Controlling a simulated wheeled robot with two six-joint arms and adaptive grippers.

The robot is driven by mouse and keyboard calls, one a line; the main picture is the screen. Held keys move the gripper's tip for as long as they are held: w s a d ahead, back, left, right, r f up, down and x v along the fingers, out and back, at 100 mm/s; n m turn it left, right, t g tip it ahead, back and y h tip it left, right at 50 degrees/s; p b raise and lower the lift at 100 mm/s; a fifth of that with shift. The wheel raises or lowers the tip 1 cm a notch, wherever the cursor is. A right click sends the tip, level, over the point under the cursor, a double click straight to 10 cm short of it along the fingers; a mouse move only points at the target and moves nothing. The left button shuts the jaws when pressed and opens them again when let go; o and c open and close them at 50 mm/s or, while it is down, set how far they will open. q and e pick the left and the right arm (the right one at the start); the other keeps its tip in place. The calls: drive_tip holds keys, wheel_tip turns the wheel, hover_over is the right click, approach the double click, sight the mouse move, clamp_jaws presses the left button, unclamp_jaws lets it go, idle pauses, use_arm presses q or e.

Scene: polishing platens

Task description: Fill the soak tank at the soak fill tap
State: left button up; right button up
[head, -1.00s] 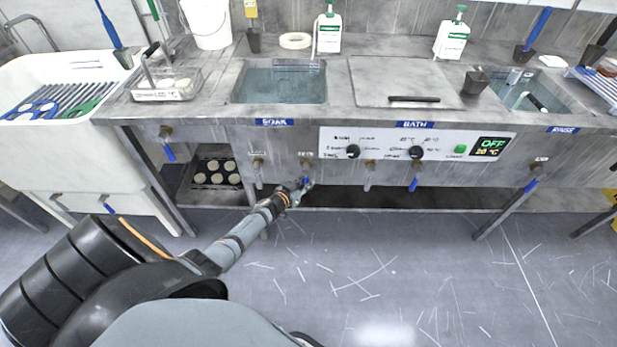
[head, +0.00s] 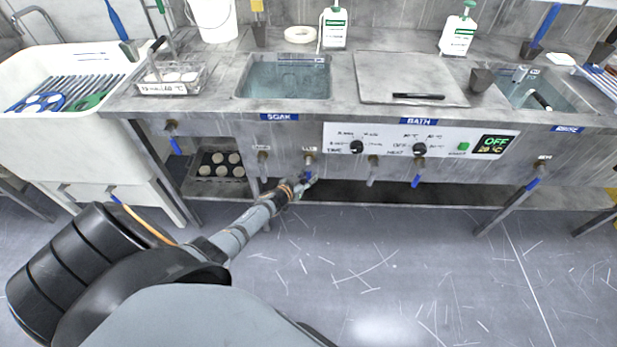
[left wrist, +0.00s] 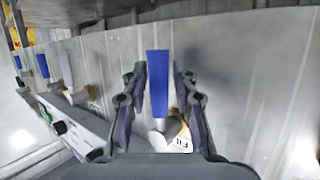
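The soak tank (head: 287,80) is an open basin with a bluish interior, set in the bench above the blue SOAK label (head: 279,117); I cannot tell its water level. Two taps sit on the front panel below it: a left one (head: 263,157) and a right one (head: 309,160) with a small tag. My left gripper (head: 308,181) is at the right tap. In the left wrist view, the tap's blue lever (left wrist: 158,85) stands between the two fingers of my left gripper (left wrist: 158,90), with gaps on both sides. My right gripper is out of view.
A control panel (head: 400,139) with knobs and an OFF display is right of the taps. A covered bath (head: 410,78) and a rinse basin (head: 540,90) lie farther right. A low shelf (head: 390,192) runs beneath. The floor in front is clear.

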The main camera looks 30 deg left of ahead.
use_arm(q)
drive_tip(key=v, duration=1.2)
idle(0.3)
drive_tip(key=s+d+f+n+g+y, duration=0.15)
drive_tip(key=s+f+g, duration=0.75)
drive_tip(key=s+f, duration=1.7)
drive_tip(key=s+d+f+m+g, duration=0.1)
drive_tip(key=s+d+f+g, duration=0.1)
drive_tip(key=s+d+f, duration=0.3)
drive_tip(key=s+d+f+g, duration=0.2)
drive_tip(key=s+d+f, duration=0.15)
drive_tip(key=s, duration=0.45)
wheel_tip(320, 180, up, 13)
drive_tip(key=p, duration=1.2)
drive_tip(key=shift+w+a, duration=0.3)
drive_tip(key=shift+w, duration=0.15)
